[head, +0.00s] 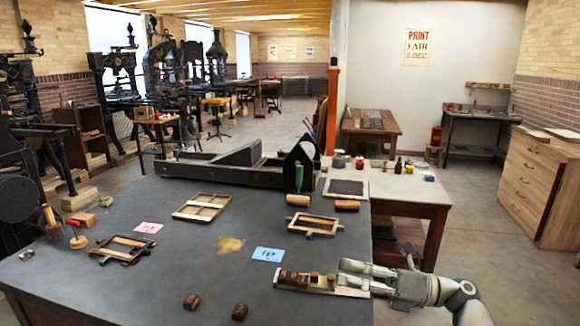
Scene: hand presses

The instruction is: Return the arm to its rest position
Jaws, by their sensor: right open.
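My right gripper (345,272) comes in from the lower right, over the front right edge of the dark worktable (180,275). Its two pale fingers point left and are apart, with nothing seen between them. Just left of and below the fingertips lies a shallow wooden tray (350,292) holding brown blocks (292,279). Whether the fingers touch the tray I cannot tell. My left gripper is not in view.
Two dark blocks (191,301) (239,312) lie near the table's front. A blue card (268,254), a pink card (148,228) and wooden frames (202,206) lie farther back. A side table (405,190) with bottles stands behind. Open floor (500,270) lies right.

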